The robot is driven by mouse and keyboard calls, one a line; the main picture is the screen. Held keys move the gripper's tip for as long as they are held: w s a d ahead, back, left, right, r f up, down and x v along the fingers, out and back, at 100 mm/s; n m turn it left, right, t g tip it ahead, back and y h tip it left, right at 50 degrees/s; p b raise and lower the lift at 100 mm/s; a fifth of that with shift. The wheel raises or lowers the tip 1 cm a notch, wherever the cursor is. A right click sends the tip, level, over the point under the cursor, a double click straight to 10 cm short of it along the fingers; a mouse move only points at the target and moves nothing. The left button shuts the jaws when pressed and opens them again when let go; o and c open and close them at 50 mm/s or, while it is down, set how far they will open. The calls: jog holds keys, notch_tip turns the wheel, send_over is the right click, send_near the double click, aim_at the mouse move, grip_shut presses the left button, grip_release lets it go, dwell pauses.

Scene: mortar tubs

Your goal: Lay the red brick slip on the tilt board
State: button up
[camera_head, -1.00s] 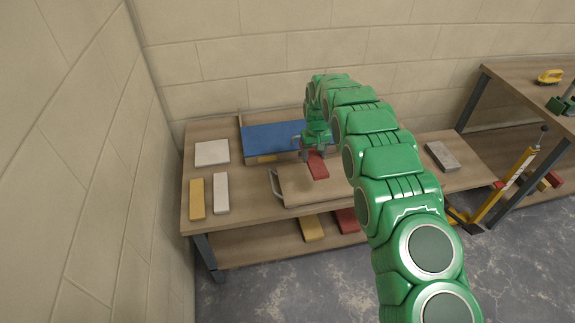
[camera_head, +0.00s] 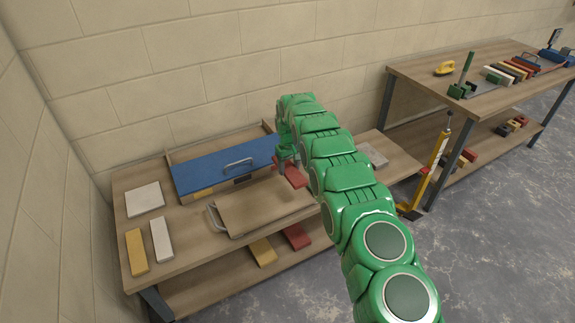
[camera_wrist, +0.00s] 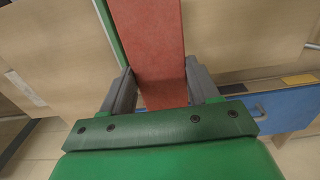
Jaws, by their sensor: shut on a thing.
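The red brick slip (camera_head: 296,176) is between the fingers of my gripper (camera_head: 287,163), near the right end of the blue panel. In the wrist view the red slip (camera_wrist: 156,45) lies lengthwise between the two grey fingers (camera_wrist: 158,92), which are shut on it. A brown wooden board (camera_head: 262,207) with a metal handle on its left lies on the bench in front. A blue panel (camera_head: 215,168) with a handle is behind it; the wrist view shows the panel (camera_wrist: 285,108) too. I cannot tell which of the two is the tilt board, or whether the slip touches anything below.
On the bench (camera_head: 190,240) are a white tile (camera_head: 144,198), a yellow slip (camera_head: 137,252), a white slip (camera_head: 161,239) and a grey block (camera_head: 373,155). Yellow and red slips lie on the shelf below. A second bench (camera_head: 425,85) stands at right, with a yellow post tool (camera_head: 430,165) before it.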

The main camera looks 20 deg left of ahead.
aim_at(289, 191)
jog(key=shift+f, duration=4.75)
jog(key=shift+f, duration=0.5)
jog(key=o, duration=1.5)
jog(key=shift+c, duration=0.2)
